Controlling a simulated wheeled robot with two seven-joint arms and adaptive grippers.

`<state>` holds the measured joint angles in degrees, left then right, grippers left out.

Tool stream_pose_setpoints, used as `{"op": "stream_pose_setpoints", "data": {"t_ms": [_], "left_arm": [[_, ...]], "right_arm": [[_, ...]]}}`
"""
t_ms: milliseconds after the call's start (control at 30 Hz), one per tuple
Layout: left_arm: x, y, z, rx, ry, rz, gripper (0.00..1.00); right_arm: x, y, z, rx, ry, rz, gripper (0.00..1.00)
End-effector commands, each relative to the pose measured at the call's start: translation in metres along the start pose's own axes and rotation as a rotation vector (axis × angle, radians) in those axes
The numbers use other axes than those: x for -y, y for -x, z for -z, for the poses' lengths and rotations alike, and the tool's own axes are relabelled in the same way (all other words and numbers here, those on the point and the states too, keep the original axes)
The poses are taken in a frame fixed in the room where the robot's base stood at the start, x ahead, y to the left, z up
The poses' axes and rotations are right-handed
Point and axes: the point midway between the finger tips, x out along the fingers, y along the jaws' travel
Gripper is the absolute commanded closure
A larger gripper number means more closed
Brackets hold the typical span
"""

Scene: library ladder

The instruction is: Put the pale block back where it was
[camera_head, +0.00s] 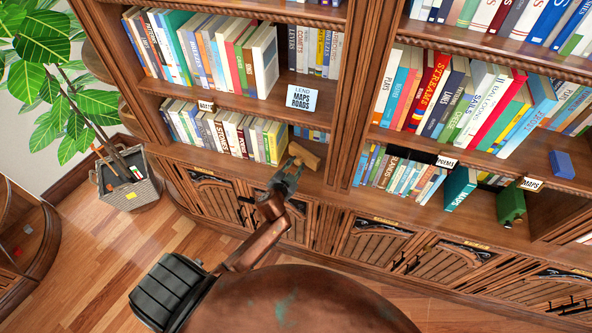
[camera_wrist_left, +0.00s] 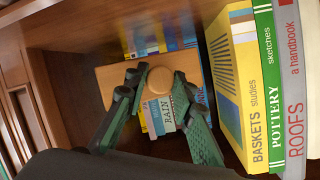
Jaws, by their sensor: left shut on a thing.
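The pale block (camera_head: 305,156) is light tan wood with a round knob (camera_wrist_left: 160,79). It is at the lower shelf of the left bookcase bay, just right of the end of a row of books. My left gripper (camera_head: 289,172) is shut on it. In the left wrist view, the green fingers of the left gripper (camera_wrist_left: 150,88) close around the knob, with the flat tan part (camera_wrist_left: 115,80) showing behind. I cannot tell whether the block touches the shelf. My right gripper is not in view.
A yellow BASKETS book (camera_wrist_left: 238,90) stands right of the block in the wrist view. Several books show behind the block, one reading RAIN (camera_wrist_left: 163,115). A blue block (camera_head: 562,164) sits on the right bay's shelf.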

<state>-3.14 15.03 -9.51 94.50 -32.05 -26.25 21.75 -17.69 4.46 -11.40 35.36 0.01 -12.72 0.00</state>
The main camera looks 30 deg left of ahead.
Motion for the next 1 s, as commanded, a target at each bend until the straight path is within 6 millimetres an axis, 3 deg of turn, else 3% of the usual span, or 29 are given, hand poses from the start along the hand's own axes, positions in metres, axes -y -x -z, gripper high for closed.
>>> {"op": "stream_pose_setpoints", "data": {"t_ms": [200, 600, 633, 867, 1000], "left_arm": [[-0.013, -0.009, -0.024, 0.001, 0.001, 0.000, 1.00], [-0.015, -0.011, -0.028, 0.000, 0.001, 0.000, 1.00], [-0.015, -0.010, -0.028, 0.001, 0.001, 0.000, 0.76], [-0.015, -0.010, -0.027, 0.001, 0.001, -0.001, 0.60], [-0.015, -0.010, -0.027, 0.001, 0.000, 0.000, 0.59]], "right_arm": [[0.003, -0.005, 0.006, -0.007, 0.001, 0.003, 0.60], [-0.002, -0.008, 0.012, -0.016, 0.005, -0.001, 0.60], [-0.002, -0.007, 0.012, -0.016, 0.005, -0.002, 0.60], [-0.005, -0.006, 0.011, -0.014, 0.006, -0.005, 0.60], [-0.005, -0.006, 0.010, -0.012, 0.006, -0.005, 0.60]]}}
